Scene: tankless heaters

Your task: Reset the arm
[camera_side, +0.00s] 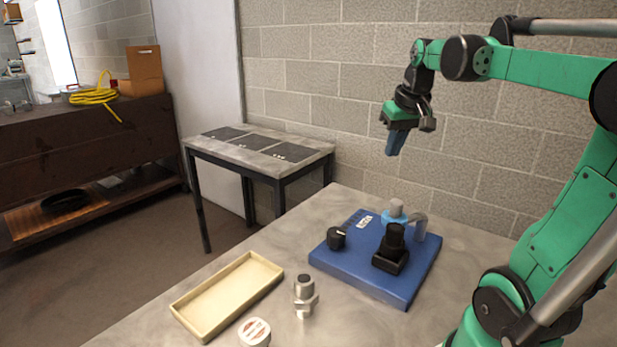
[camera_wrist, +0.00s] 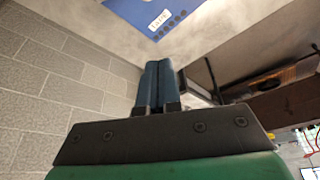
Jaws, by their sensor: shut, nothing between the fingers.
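My green arm reaches in from the right in the side view. My gripper (camera_side: 394,150) hangs in the air above and behind the blue board, in front of the block wall. Its blue fingers point down and are pressed together with nothing between them. In the wrist view the two fingers (camera_wrist: 158,68) also lie side by side, closed. The blue board (camera_side: 370,284) lies on the table, well below the gripper, and carries a black knob (camera_side: 336,239), a black block-shaped fitting (camera_side: 392,250) and a light blue and grey part (camera_side: 396,211).
A beige tray (camera_side: 228,296), a metal fitting (camera_side: 304,297) and a white round gauge-like part (camera_side: 254,331) stand on the grey table (camera_side: 460,236). A side table (camera_side: 306,156) with dark mats stands behind. The block wall (camera_side: 300,75) is close behind my gripper.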

